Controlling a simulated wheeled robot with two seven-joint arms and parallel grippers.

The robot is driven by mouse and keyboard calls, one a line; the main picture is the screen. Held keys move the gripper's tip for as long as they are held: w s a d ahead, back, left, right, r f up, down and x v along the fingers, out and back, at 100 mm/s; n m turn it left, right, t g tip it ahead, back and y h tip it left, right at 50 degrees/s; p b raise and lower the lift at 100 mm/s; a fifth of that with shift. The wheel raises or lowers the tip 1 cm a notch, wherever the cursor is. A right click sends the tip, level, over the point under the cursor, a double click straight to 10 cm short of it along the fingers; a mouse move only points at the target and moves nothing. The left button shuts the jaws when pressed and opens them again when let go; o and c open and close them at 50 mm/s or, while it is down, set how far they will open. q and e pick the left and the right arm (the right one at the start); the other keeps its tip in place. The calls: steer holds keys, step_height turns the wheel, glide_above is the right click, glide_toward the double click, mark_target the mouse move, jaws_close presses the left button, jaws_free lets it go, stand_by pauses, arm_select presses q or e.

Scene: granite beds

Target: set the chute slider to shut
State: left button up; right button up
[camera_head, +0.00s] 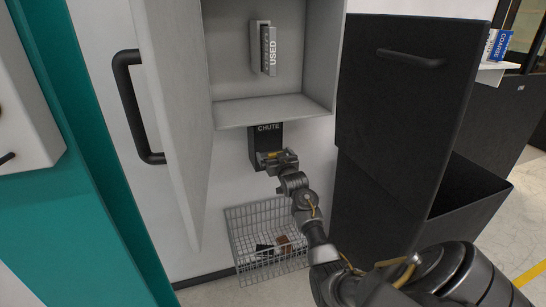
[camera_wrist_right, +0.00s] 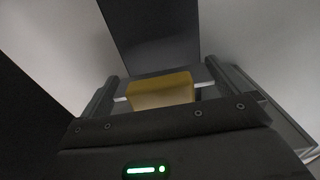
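The chute (camera_head: 266,140) is a dark box labelled CHUTE, fixed to the white wall below an open wall cabinet. A yellow block, seemingly the slider's knob (camera_wrist_right: 160,90), shows at the chute's lower front; in the head view it is a small yellow patch (camera_head: 271,155). My right gripper (camera_head: 275,157) is at the chute front. In the right wrist view its fingers (camera_wrist_right: 165,95) stand on either side of the yellow block, with a small gap on each side. The slider's track and setting are hidden behind the gripper. My left gripper is not in view.
A wire basket (camera_head: 265,240) with small items hangs or stands below the chute. A black cabinet (camera_head: 400,110) with an open bin stands close at right of my right arm.

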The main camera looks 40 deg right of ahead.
steer(key=shift+s+a+f, duration=0.1)
steer(key=shift+s+a, duration=0.1)
steer(key=shift+s, duration=0.1)
steer(key=b+v, duration=0.2)
steer(key=v, duration=0.8)
